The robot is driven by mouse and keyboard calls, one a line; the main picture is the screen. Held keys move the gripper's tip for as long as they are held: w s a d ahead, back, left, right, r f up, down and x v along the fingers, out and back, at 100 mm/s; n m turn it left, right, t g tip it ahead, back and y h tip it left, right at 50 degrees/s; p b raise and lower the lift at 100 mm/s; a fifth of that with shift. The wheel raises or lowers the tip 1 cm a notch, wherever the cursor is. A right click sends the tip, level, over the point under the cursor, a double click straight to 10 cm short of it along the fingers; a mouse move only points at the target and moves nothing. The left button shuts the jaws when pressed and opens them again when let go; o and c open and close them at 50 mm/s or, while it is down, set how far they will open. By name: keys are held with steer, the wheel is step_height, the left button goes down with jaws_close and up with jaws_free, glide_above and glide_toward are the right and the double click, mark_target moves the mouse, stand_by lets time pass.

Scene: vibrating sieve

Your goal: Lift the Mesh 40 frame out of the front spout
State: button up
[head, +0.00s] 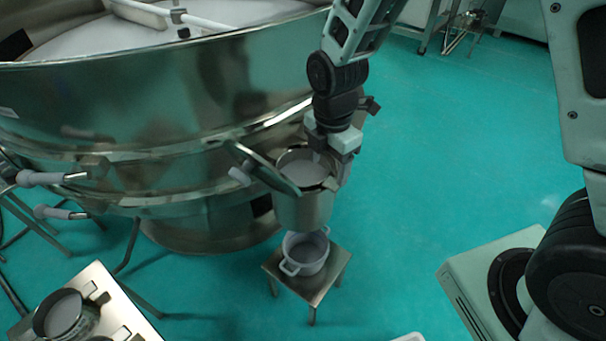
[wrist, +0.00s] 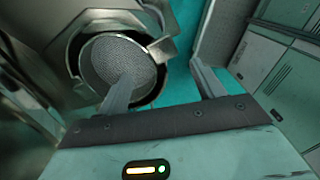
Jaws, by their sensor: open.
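The round mesh frame (head: 301,172) sits inside the front spout (head: 303,210) of the big steel sieve. In the wrist view the grey mesh disc (wrist: 112,60) fills the spout's mouth inside a metal rim. No mesh number is legible. My gripper (head: 330,158) is above the right side of the spout mouth. I cannot tell whether either finger touches the frame.
An opened flap (head: 262,166) stands at the spout's left. A white pot (head: 306,252) is on a small steel stool (head: 330,279) below. Another round frame (head: 64,313) lies on a steel stand (head: 118,316) at lower left. The green floor (head: 440,170) to the right is clear.

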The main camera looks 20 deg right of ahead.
mark_target(329, 184)
steer(key=shift+s+d+f, duration=0.1)
steer(key=shift+d+f, duration=0.05)
steer(key=shift+f, duration=1.4)
steer(key=shift+s+d+f, duration=0.1)
steer(key=shift+f, duration=1.45)
steer(key=c, duration=1.2)
